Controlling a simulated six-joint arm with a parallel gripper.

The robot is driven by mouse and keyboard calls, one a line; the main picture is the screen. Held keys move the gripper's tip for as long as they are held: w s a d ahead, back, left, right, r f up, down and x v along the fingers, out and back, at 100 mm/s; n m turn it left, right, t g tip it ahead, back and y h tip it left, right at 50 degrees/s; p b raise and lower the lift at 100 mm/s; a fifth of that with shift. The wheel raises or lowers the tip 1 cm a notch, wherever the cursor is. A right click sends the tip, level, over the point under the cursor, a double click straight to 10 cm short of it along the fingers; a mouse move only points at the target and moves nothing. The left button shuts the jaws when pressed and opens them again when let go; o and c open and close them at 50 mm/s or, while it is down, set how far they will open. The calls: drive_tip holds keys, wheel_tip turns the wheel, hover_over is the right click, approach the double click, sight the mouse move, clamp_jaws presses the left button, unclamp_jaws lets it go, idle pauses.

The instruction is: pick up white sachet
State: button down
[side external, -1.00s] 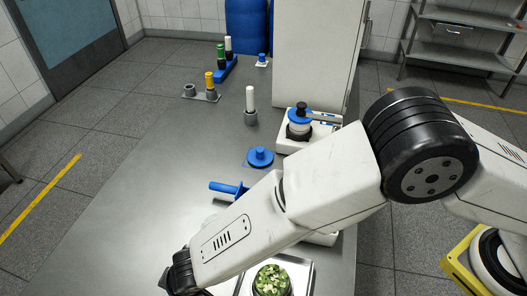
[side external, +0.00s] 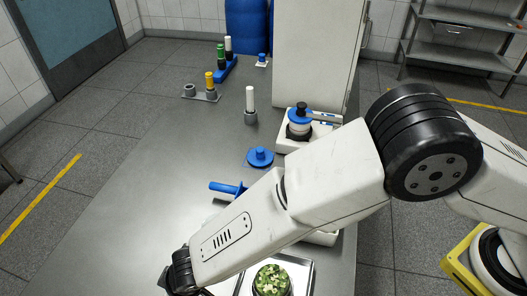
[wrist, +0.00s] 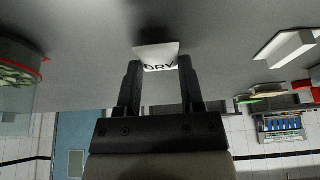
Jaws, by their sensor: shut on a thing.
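In the wrist view, the white sachet (wrist: 157,56) with dark lettering that reads "DRY" sits between the fingertips of my gripper (wrist: 159,68). The two dark fingers are closed in on its sides and hold it. The grey table surface is behind it; I cannot tell whether the sachet touches it. In the side external view, my forearm runs down to the lower left and the wrist is at the bottom edge. The fingertips and the sachet do not show there.
A container of green pieces (side external: 271,279) stands on a tray near my forearm. A blue-handled item (side external: 229,188), a blue knobbed disc (side external: 260,157) and a white device (side external: 300,130) stand along the table. The table's left part (side external: 110,210) is clear.

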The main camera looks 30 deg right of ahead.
drive_tip(key=shift+r, duration=0.7)
drive_tip(key=s+d+r, duration=0.9)
drive_tip(key=d+r, duration=0.1)
drive_tip(key=r, duration=0.1)
drive_tip(key=shift+d, duration=0.3)
drive_tip(key=shift+s+r, duration=0.1)
drive_tip(key=w+d+r, duration=0.2)
drive_tip(key=w, duration=0.6)
drive_tip(key=w+d+r, duration=0.1)
drive_tip(key=w+r, duration=0.2)
drive_tip(key=w, duration=0.5)
drive_tip(key=shift+d+r, duration=0.3)
drive_tip(key=shift+d, duration=0.1)
